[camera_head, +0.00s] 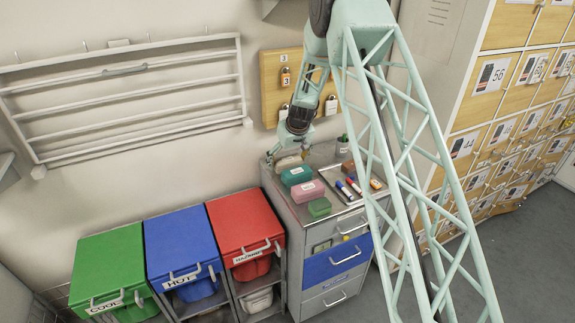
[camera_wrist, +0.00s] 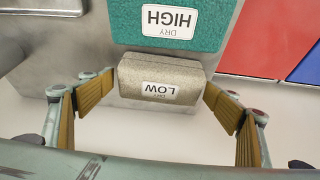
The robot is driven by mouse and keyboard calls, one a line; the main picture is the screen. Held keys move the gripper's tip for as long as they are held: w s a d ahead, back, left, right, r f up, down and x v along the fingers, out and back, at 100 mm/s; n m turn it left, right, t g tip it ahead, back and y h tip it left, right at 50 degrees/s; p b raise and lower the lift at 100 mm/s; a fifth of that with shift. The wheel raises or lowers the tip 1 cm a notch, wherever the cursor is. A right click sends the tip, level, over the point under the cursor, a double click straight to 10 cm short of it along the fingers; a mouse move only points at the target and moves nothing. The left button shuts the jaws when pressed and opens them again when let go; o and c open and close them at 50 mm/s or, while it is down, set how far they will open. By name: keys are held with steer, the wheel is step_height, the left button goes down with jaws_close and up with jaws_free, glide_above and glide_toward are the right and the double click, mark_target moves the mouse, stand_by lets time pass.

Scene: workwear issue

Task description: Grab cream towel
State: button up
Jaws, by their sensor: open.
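The cream towel (camera_wrist: 160,80) is a small beige block with a white label reading "DRY LOW", lying at the edge of the grey cabinet top. In the head view the cream towel (camera_head: 288,162) is partly hidden under my gripper (camera_head: 297,145). In the wrist view my gripper (camera_wrist: 160,93) is open, with one finger on each side of the towel.
A teal towel (camera_wrist: 165,30) labelled "DRY HIGH" lies close beside it. A pink towel (camera_head: 307,191) and a green towel (camera_head: 319,207) follow along the cabinet top (camera_head: 275,187). Green, blue and red bins (camera_head: 240,222) stand left.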

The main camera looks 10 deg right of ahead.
mark_target(287, 159)
steer(key=shift+c, duration=0.5)
steer(key=c, duration=0.9)
steer(key=shift+r, duration=0.15)
steer(key=shift+r, duration=4.85)
